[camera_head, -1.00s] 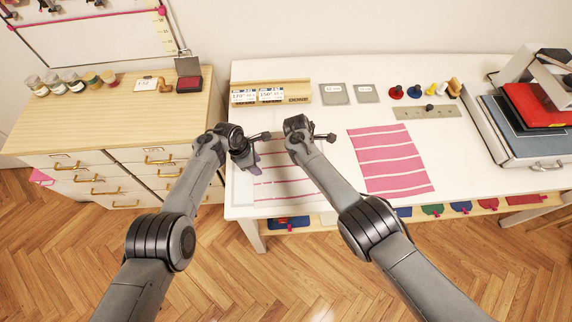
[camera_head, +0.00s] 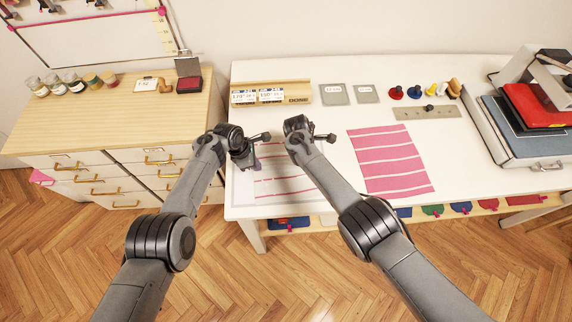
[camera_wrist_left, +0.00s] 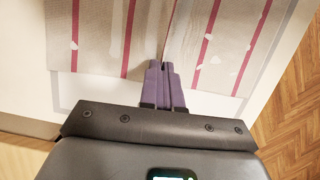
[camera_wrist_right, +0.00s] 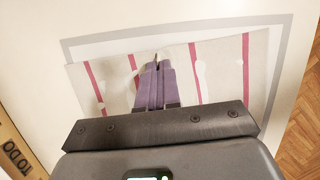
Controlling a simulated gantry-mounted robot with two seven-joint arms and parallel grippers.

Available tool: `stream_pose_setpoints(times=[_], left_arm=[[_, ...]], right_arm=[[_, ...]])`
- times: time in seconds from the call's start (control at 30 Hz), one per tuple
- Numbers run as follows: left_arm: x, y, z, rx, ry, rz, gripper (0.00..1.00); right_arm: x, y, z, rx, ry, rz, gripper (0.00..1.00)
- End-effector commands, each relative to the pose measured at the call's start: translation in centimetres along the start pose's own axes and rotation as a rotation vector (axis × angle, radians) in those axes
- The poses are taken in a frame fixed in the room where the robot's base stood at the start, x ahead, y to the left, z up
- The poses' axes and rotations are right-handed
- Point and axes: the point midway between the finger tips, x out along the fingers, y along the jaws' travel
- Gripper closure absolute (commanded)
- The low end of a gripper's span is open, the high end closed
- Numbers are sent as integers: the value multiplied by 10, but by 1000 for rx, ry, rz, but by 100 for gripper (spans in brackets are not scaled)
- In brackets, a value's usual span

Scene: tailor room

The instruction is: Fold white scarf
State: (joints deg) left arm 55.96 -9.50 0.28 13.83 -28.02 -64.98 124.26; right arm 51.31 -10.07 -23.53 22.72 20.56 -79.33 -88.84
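The white scarf (camera_head: 290,187), pale with thin pink stripes, lies near the table's front left, partly covered by my right arm. My left gripper (camera_head: 256,166) is low at its left edge. In the left wrist view its purple fingers (camera_wrist_left: 160,68) are together at the scarf's edge, and a crease in the cloth (camera_wrist_left: 215,45) runs away from the tips. My right gripper is hidden behind its own arm in the head view. In the right wrist view its fingers (camera_wrist_right: 155,68) are together over the scarf (camera_wrist_right: 215,70); whether cloth is pinched there is unclear.
A grey outline (camera_wrist_right: 110,36) is marked on the white table (camera_head: 340,200) around the scarf. A pink striped cloth (camera_head: 390,162) lies to the right. A wooden box with labels (camera_head: 297,93) and grey cards (camera_head: 333,94) stand behind. A press (camera_head: 525,125) is at far right.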

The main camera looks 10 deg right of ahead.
Motion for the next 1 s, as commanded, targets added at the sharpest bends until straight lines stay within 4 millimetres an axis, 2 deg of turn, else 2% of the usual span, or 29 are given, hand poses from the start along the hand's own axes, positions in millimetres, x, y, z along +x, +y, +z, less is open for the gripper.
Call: stream_pose_setpoints(times=[0.27,0.73,1.0], left_arm=[[-6,-1,1,-1,1,-2,100],[-39,0,12,0,0,-1,100],[-43,0,13,0,0,-1,100]], right_arm=[[-6,-1,3,0,-1,-2,100],[-39,0,12,0,0,-1,100],[-43,0,13,0,0,-1,100]])
